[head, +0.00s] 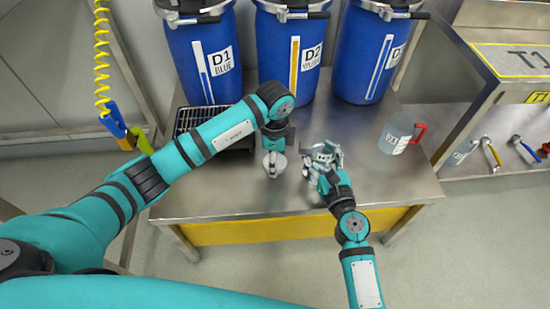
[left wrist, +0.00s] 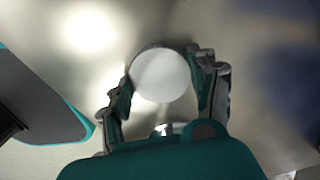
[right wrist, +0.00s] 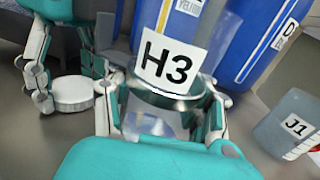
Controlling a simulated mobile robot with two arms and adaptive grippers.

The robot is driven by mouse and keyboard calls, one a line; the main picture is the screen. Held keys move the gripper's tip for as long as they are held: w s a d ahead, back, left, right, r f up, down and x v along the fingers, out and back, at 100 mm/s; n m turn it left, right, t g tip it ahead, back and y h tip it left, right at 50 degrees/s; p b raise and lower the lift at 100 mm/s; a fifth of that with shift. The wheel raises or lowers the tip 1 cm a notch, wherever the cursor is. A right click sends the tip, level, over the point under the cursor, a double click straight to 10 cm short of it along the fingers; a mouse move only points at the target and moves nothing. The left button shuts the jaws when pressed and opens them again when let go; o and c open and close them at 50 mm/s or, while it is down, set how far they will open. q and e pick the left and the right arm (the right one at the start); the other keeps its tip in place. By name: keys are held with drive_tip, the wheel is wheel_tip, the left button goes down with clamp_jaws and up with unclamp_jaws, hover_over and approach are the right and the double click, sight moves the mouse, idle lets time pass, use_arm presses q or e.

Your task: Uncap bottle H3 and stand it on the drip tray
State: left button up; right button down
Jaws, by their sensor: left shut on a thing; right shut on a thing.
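Bottle H3 is clear with a white H3 label; it shows in the right wrist view (right wrist: 168,62) and small in the head view (head: 322,158). My right gripper (head: 318,170) is shut around it above the front of the steel table, and its fingers hide part of it. My left gripper (head: 273,172) is shut on a round white cap (left wrist: 161,75), to the left of the bottle and apart from it. The cap also shows in the right wrist view (right wrist: 72,93). The drip tray (head: 190,117), black with a grate, is at the table's back left, partly hidden by my left arm.
Blue drums D1 (head: 205,55), D2 (head: 290,50) and a third drum (head: 365,50) stand along the back. A clear jug with a red handle (head: 396,137), labelled J1, stands at the right of the table. The table's front left is clear.

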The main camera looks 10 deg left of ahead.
sight(320, 142)
use_arm(q)
drive_tip(key=shift+f, duration=0.1)
drive_tip(key=o, duration=1.3)
wheel_tip(320, 142, up, 12)
drive_tip(key=shift+r, duration=0.1)
drive_tip(key=shift+r, duration=0.1)
use_arm(e)
drive_tip(key=shift+r, duration=0.1)
use_arm(q)
drive_tip(key=shift+r+p, duration=1.4)
drive_tip(key=shift+p, duration=0.15)
use_arm(e)
drive_tip(key=shift+r, duration=1.45)
